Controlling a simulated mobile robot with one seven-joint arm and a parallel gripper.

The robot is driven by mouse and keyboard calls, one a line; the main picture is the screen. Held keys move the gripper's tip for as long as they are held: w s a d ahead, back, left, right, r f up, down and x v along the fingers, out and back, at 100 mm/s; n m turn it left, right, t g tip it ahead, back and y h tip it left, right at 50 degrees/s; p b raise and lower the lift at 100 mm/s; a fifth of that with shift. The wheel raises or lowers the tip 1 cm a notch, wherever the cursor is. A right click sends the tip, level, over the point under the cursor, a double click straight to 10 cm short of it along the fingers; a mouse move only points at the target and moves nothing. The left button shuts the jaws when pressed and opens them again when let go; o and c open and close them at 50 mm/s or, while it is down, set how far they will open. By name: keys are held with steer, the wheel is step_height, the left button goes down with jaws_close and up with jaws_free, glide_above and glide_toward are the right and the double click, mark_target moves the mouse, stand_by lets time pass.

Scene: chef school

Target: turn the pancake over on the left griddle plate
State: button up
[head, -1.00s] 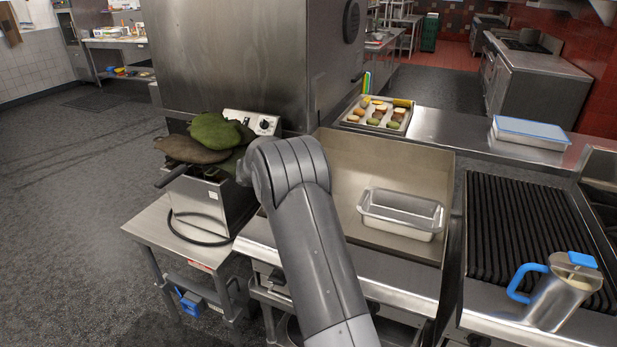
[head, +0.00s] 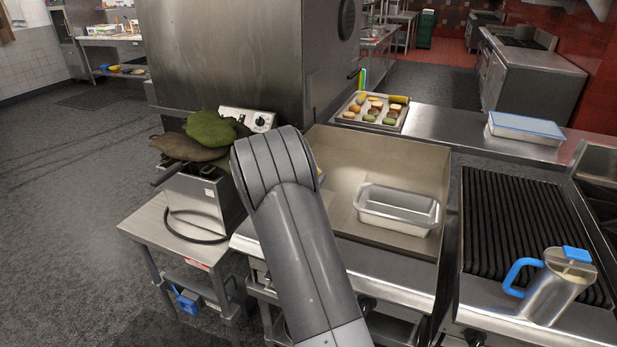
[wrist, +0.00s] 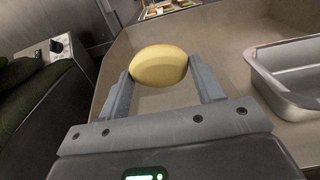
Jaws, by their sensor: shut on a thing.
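In the wrist view, my gripper (wrist: 160,70) is shut on the pancake (wrist: 160,66), a pale yellow oval held between the two fingertips. The pancake is seen tilted, and its far side is hidden. It appears to be over the griddle plate (wrist: 218,50), but I cannot tell whether it touches the surface. In the head view, the left griddle plate (head: 345,165) is a flat steel surface with raised walls. My arm covers its left part and hides my gripper and the pancake there.
A rectangular metal pan (head: 398,210) stands on the griddle's right part. A fryer (head: 200,192) with green and brown mitts (head: 212,130) is at left. A ribbed grill (head: 520,225) with a blue-handled jug (head: 553,285) is at right. A food tray (head: 372,111) stands behind.

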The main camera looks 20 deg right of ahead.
step_height(320, 180, down, 7)
steer(key=shift+f, duration=0.2)
stand_by(0.4)
steer(key=o, duration=1.1)
steer(key=shift+c, duration=0.2)
steer(key=shift+s+a, duration=0.1)
steer(key=shift+v, duration=4.9)
steer(key=shift+r, duration=0.25)
